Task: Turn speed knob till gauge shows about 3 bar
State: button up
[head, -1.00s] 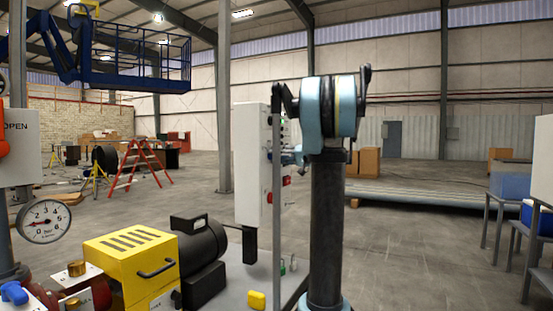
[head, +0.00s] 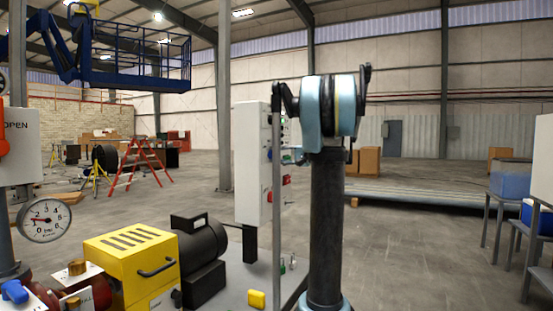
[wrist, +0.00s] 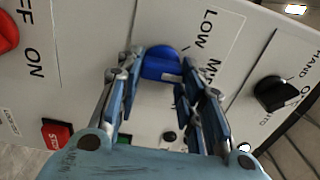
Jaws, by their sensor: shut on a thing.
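The blue speed knob (wrist: 162,66) is on a pale panel in the wrist view, beside a printed scale with LOW and a partly hidden second word. My gripper (wrist: 161,82) is shut on it, one finger on each side. The fingers hide parts of the knob's sides. The round white pressure gauge (head: 45,220) is at the lower left in the head view. Its needle points left and slightly up, a little above 1 bar by my reading.
A black HAND/AUTO selector (wrist: 277,94) is right of my gripper, and a red STOP button (wrist: 57,135) is at lower left. A red knob (wrist: 6,34) is at upper left. The grey-white cabinet (head: 252,165) and yellow pump housing (head: 130,265) stand near my arm.

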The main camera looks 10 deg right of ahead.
jog(key=shift+d+f, duration=0.1)
jog(key=shift+f, duration=0.05)
jog(key=o, duration=1)
jog(key=shift+c, duration=0.2)
jog(key=shift+o, duration=0.5)
jog(key=v, duration=1.2)
jog(key=shift+w, duration=0.1)
